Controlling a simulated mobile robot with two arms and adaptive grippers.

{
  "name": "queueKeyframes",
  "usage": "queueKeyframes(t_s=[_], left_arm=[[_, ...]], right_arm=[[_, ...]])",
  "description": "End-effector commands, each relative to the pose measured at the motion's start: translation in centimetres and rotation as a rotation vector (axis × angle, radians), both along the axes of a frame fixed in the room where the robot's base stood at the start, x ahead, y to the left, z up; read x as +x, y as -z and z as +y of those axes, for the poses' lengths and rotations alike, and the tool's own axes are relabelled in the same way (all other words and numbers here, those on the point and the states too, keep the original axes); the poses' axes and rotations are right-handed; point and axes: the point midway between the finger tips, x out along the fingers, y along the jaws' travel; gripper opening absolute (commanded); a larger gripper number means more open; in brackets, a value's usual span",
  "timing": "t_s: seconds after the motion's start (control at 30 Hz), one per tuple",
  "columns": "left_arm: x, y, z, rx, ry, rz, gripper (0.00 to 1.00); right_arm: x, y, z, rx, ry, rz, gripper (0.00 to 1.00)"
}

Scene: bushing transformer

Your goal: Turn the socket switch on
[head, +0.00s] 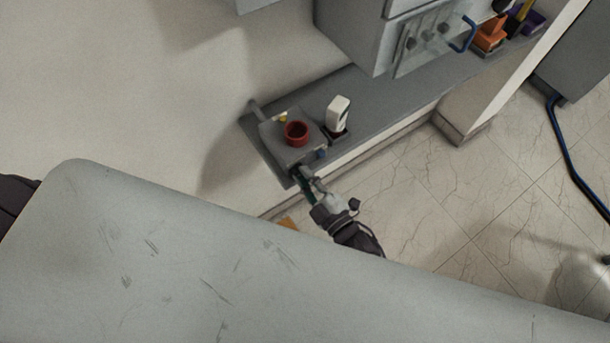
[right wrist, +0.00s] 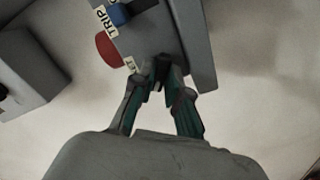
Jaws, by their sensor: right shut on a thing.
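A grey box (head: 276,143) with a red round part (head: 296,132) on top sits on a grey ledge by the wall. In the right wrist view the box (right wrist: 185,40) shows a red button (right wrist: 108,50), a blue part (right wrist: 120,14) and a "TRIP" label. My right gripper (head: 307,178) is at the near side of the box. Its two fingers (right wrist: 160,82) close on a small dark part (right wrist: 160,68) at the box's edge. The fingers mostly hide this part, and I cannot tell the switch's position. My left gripper is out of view.
A white device (head: 338,114) stands on the ledge (head: 385,110) right of the box. A grey cabinet (head: 365,35) is behind it. A large scratched light grey surface (head: 200,260) fills the foreground. Tiled floor (head: 480,200) lies open at the right, with a blue hose (head: 565,150).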

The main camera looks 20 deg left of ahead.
Motion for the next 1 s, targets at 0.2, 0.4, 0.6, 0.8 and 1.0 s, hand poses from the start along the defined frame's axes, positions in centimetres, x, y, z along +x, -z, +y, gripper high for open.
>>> queueKeyframes(t_s=[0.2,0.4,0.6,0.8,1.0], left_arm=[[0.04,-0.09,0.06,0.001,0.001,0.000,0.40],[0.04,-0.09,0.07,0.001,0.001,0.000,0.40],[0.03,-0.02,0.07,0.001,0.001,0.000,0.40],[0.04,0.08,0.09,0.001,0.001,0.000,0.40],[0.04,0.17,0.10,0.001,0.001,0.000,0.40]], right_arm=[[0.02,0.13,-0.09,0.123,0.000,0.162,0.00],[0.00,0.19,-0.12,0.239,0.000,0.313,0.00],[0.02,0.19,-0.10,0.349,0.001,0.454,0.00],[0.00,0.23,-0.11,0.441,0.001,0.573,0.00],[-0.04,0.27,-0.12,0.503,0.002,0.655,0.00]])
